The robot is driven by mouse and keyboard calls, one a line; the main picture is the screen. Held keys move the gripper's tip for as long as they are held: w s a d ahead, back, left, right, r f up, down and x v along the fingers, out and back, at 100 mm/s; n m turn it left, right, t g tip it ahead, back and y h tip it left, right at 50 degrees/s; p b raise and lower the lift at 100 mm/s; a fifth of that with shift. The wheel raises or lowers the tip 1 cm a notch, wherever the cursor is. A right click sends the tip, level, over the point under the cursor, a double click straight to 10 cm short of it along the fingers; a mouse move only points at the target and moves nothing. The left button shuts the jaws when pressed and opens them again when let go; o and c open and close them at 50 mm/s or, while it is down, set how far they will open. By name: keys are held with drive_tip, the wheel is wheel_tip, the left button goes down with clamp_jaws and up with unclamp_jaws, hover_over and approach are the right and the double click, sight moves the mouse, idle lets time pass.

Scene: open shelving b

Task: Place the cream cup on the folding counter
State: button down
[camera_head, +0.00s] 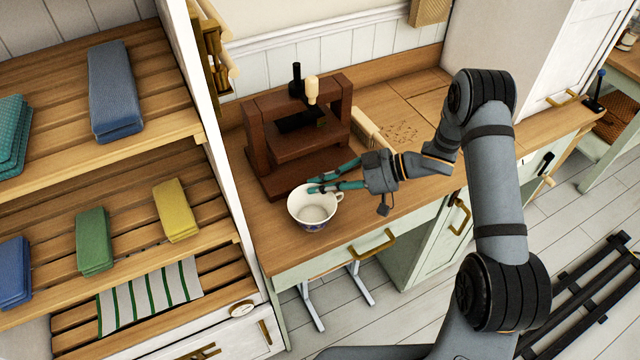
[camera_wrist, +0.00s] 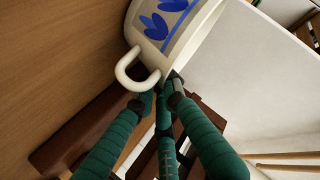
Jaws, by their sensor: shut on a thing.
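The cream cup (camera_head: 314,214) has a pale inside, a side handle and blue markings low on its outside. In the wrist view the cup (camera_wrist: 190,28) shows blue heart-like shapes and its looped handle. My gripper (camera_head: 318,187) is shut on the cup at its rim and handle side; the green fingers (camera_wrist: 163,98) meet there. The cup is upright or nearly so, over the front part of the wooden folding counter (camera_head: 272,238). I cannot tell whether its base touches the wood.
A dark brown wooden stand (camera_head: 265,150) is on the counter just behind the cup. Open shelves with folded cloths (camera_head: 175,210) stand to the left. Bare counter lies to the left of the cup, and a drawer with a brass handle (camera_head: 372,247) is below the front edge.

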drive_tip(key=shift+f, duration=0.1)
drive_tip(key=c, duration=1.8)
unclamp_jaws()
drive_tip(key=b+v, duration=0.2)
drive_tip(key=v, duration=1)
